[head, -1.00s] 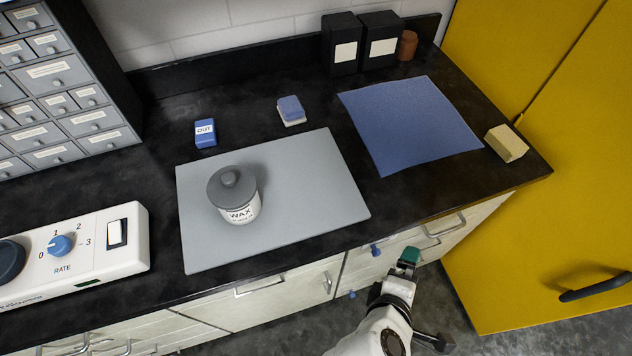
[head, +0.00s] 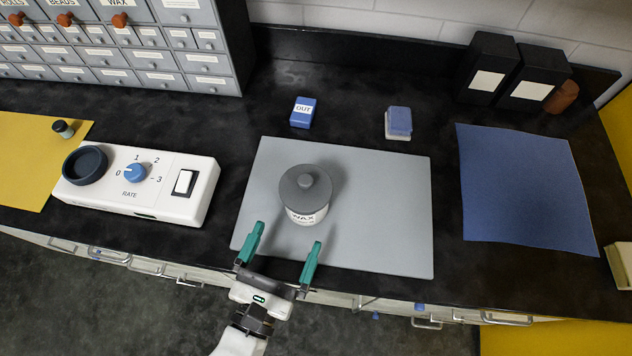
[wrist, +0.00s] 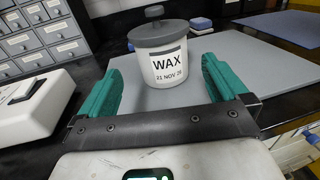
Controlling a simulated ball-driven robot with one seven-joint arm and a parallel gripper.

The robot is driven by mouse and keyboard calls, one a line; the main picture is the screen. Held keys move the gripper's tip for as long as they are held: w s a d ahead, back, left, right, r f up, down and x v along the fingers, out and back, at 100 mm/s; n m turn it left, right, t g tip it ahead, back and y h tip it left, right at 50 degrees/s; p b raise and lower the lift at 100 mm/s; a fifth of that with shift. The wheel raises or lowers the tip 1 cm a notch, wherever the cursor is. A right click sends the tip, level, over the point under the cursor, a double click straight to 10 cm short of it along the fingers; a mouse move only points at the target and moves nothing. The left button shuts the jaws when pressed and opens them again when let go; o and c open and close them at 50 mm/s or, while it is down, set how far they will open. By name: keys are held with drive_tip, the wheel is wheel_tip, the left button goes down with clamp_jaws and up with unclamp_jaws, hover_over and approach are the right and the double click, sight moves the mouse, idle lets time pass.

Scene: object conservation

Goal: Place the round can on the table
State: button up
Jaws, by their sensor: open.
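The round can (head: 306,196) is white with a grey knobbed lid and a label reading WAX. It stands upright on a grey mat (head: 390,220) on the black worktop (head: 225,255). My gripper (head: 283,240) is open, with green fingers pointing at the can from the front edge of the mat. In the wrist view the can (wrist: 160,62) stands beyond and between the two fingertips. The fingers appear apart from it and hold nothing.
A white RATE device (head: 150,195) stands left of the mat. A blue OUT box (head: 303,112) and a blue-and-white block (head: 398,122) lie behind it. A blue cloth (head: 525,190) lies to the right. Drawer cabinets (head: 170,60) and black boxes (head: 510,72) stand at the back.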

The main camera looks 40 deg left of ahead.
sight(306, 192)
drive_tip(key=p+x, duration=0.2)
drive_tip(key=x, duration=0.9)
drive_tip(key=shift+r, duration=0.1)
drive_tip(key=c, duration=1.3)
drive_tip(key=shift+r, duration=0.1)
drive_tip(key=shift+c, duration=1)
drive_tip(key=shift+r, duration=0.65)
drive_tip(key=s+d+r, duration=0.8)
drive_tip(key=s+r, duration=0.3)
drive_tip(key=shift+s+d+r, duration=0.15)
drive_tip(key=shift+s+r, duration=0.15)
drive_tip(key=shift+r, duration=0.05)
